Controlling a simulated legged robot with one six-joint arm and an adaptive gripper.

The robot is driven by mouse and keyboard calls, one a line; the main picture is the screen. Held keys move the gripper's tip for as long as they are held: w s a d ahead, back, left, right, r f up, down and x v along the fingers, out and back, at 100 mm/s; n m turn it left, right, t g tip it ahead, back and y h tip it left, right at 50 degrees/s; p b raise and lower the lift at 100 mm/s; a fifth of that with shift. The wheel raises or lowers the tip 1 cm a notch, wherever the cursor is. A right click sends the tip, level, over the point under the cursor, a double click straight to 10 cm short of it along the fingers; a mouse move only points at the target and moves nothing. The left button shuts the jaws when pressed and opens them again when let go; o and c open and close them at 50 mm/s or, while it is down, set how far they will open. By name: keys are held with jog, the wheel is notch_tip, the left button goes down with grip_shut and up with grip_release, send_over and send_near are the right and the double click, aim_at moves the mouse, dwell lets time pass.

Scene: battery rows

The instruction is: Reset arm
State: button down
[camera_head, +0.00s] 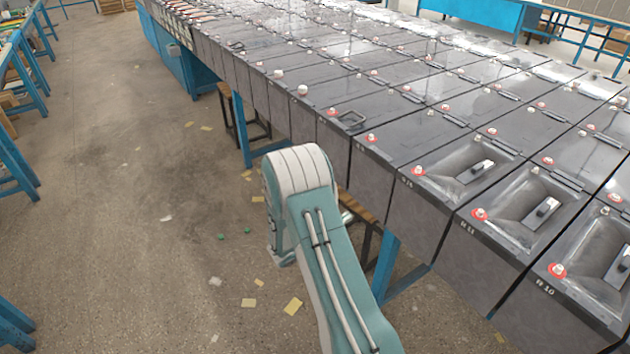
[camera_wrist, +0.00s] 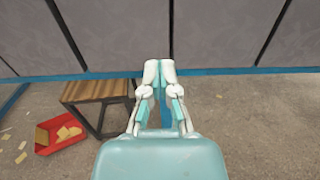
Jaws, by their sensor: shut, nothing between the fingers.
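My arm (camera_head: 325,250) is in the head view, beside the front of the battery rows, with its rounded joint at the top. My gripper is hidden in that view. In the wrist view my gripper (camera_wrist: 159,68) points forward with its white fingertips together, shut and empty. Beyond it are the grey sides of the batteries (camera_wrist: 215,35) and the blue rail of their stand (camera_wrist: 240,71). I cannot tell the exact gap between the fingertips and the rail.
Long rows of grey batteries (camera_head: 345,160) stand on a blue frame to the right. Under it are a wooden stool (camera_wrist: 97,91) and a red tray (camera_wrist: 58,135). Blue benches (camera_head: 25,80) line the left. The concrete floor (camera_head: 120,200) between is mostly clear, with paper scraps.

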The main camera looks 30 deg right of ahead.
jog(key=shift+a+r, duration=0.1)
jog(key=s+a+r+m+g+y, duration=0.2)
jog(key=s+a+r+m+y, duration=0.1)
jog(key=s+r+m, duration=0.3)
jog(key=s+a+r+m+g+y, duration=0.2)
jog(key=s+a+r+m+y, duration=0.15)
jog(key=r, duration=0.55)
jog(key=s+a+r+m+t+y, duration=0.4)
jog(key=s+a+r+y, duration=0.1)
jog(key=a, duration=0.4)
jog(key=s+a+r+m+t+y, duration=0.4)
jog(key=s+a+r+m+y, duration=0.1)
jog(key=s+a, duration=0.3)
jog(key=shift+s+a+y, duration=0.25)
jog(key=shift+a+y, duration=0.5)
jog(key=shift+a, duration=0.05)
